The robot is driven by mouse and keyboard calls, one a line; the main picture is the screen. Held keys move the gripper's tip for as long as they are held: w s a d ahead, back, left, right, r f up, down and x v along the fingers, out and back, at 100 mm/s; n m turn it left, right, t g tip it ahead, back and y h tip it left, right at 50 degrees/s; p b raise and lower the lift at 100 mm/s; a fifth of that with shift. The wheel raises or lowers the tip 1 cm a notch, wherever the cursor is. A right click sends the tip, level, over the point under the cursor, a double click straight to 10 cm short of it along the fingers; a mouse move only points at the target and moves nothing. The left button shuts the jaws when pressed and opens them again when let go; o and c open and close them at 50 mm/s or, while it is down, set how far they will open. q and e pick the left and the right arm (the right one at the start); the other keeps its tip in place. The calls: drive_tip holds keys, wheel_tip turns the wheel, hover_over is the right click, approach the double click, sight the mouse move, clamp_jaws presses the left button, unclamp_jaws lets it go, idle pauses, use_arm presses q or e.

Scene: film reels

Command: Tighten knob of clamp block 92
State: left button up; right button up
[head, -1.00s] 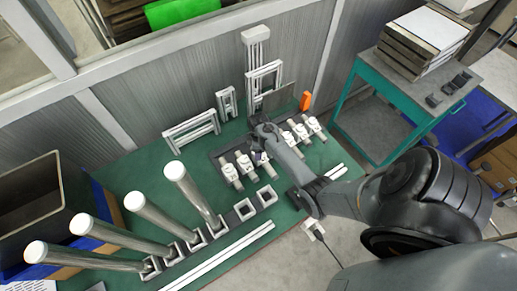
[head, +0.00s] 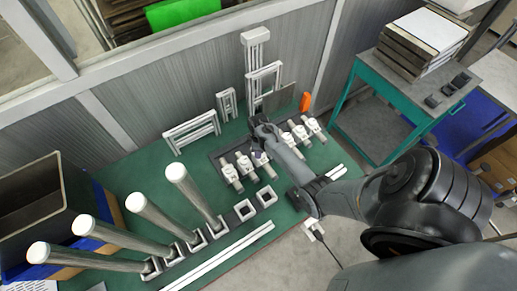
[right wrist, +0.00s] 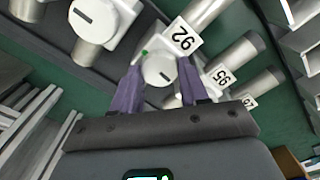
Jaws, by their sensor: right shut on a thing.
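Clamp block 92 shows in the right wrist view with a white label (right wrist: 183,38) reading 92, upside down. Its round white knob (right wrist: 159,72) has a dark slot and sits just below the label. My right gripper (right wrist: 161,78) has purple fingers, one on each side of this knob, and is shut on it. In the head view my right gripper (head: 262,146) is over the row of clamp blocks, and my arm partly hides the middle of the row. My left gripper is not in view.
Other clamp blocks (head: 228,172) stand close on both sides; one label (right wrist: 221,76) reads 95. Tall metal posts (head: 146,212) stand at the front left of the green table. White frames (head: 191,132) stand behind. A green trolley (head: 412,112) is to the right.

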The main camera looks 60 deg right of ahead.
drive_tip(key=m+p, duration=0.2)
drive_tip(key=m, duration=0.1)
drive_tip(key=shift+r, duration=0.2)
drive_tip(key=m+p, duration=0.2)
drive_tip(key=m, duration=0.2)
drive_tip(key=shift+f+m, duration=0.1)
drive_tip(key=shift+m, duration=0.2)
drive_tip(key=m+p, duration=0.1)
drive_tip(key=m, duration=0.3)
drive_tip(key=shift+p, duration=0.3)
drive_tip(key=m, duration=0.5)
drive_tip(key=shift+d+f, duration=0.1)
drive_tip(key=m, duration=0.4)
drive_tip(key=shift+m, duration=0.3)
drive_tip(key=m, duration=0.4)
drive_tip(key=m+b, duration=0.1)
drive_tip(key=m, duration=0.4)
drive_tip(key=shift+s+f+m+b, duration=0.1)
drive_tip(key=shift+m+b, duration=0.2)
drive_tip(key=shift+m, duration=0.1)
drive_tip(key=shift+m+b, duration=0.75)
drive_tip(key=shift+m, duration=1.25)
drive_tip(key=shift+s, duration=0.1)
